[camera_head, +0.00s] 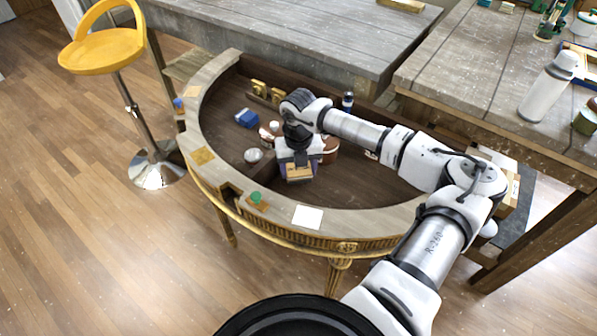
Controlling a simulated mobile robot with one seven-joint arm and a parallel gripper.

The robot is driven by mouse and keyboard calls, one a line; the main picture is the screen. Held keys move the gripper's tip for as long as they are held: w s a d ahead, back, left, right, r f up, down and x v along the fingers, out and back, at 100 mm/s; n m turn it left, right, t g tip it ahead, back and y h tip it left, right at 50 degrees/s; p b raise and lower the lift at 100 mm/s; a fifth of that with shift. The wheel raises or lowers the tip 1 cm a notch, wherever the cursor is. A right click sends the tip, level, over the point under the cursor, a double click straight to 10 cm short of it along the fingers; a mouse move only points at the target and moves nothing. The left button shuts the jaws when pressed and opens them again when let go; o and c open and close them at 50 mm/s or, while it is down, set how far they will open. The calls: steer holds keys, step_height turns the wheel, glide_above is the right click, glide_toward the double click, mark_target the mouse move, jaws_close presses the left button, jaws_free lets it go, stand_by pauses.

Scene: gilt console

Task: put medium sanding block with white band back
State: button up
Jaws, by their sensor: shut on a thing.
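My gripper (298,170) points down over the dark recessed top of the half-round gilt console (365,195). It is shut on a tan block (299,173), which shows just below the white gripper body near the middle of the recess. Purple-blue patches show at both sides of the block. I cannot make out a white band on it, and I cannot tell whether it touches the surface.
Inside the recess are a blue box (247,118), a silvery round piece (253,155), a brown round thing (330,150) and a dark bottle (347,102). Workbenches (290,35) stand behind. A yellow stool (103,52) is left.

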steer(key=shift+f, duration=1.1)
steer(key=shift+f, duration=0.25)
steer(key=o, duration=0.9)
steer(key=shift+r, duration=0.1)
steer(key=shift+o, duration=0.2)
steer(key=shift+r, duration=0.1)
step_height(320, 180, up, 12)
steer(key=b, duration=0.3)
